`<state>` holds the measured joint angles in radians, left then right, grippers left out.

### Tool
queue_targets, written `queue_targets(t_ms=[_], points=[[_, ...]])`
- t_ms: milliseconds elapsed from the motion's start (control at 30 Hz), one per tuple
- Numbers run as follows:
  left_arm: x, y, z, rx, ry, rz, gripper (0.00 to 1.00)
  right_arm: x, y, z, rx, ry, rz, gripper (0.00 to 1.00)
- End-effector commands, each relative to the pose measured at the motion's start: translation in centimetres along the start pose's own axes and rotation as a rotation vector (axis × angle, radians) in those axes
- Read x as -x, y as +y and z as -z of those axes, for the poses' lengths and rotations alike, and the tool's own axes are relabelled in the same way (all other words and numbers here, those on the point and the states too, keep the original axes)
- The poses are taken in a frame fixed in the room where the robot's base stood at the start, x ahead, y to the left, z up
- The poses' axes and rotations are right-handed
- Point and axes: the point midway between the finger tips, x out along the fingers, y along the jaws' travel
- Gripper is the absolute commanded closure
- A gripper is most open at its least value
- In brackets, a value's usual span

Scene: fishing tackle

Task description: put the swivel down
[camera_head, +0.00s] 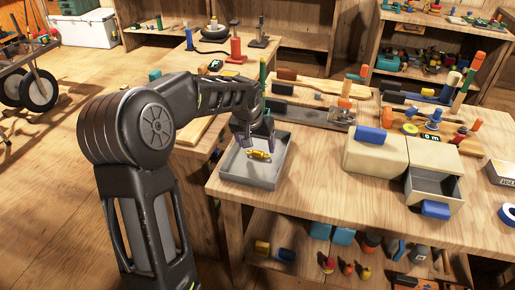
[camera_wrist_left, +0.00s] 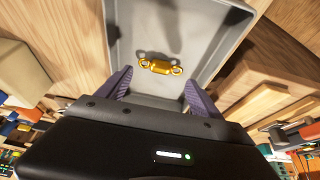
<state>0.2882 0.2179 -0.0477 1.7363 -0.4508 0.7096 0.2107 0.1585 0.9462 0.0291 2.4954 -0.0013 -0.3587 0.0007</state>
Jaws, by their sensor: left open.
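The swivel (camera_head: 260,155) is a small gold-yellow piece with a ring at each end. It lies in a shallow grey tray (camera_head: 246,178) at the left front of the workbench. The wrist view shows the swivel (camera_wrist_left: 159,66) on the floor of the tray (camera_wrist_left: 215,20). My left gripper (camera_head: 253,138) is above the tray, pointing down. In the wrist view its two purple-grey fingers (camera_wrist_left: 158,88) are wide apart, with nothing between them, and the swivel shows just beyond their tips. My right gripper is in neither view.
To the right stand a beige box with a blue handle (camera_head: 377,155) and an open drawer (camera_head: 432,188). Behind the tray lie a wooden board and tools (camera_head: 310,88). The bench in front of the beige box is clear.

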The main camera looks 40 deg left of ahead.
Motion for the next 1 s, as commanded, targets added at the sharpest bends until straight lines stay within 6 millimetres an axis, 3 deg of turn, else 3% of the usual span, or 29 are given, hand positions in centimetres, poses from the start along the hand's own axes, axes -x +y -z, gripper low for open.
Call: queue_targets(t_ms=[200, 400, 1000], points=[[4.8, 0.0, 0.1, -0.001, 0.004, 0.000, 0.24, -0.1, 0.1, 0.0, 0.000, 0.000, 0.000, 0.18], [7.6, 0.1, 0.0, -0.001, 0.002, -0.001, 0.24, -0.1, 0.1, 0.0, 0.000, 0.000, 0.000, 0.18], [8.2, 0.0, 0.0, -0.001, 0.000, 0.000, 0.24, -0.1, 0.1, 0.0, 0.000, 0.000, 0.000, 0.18]])
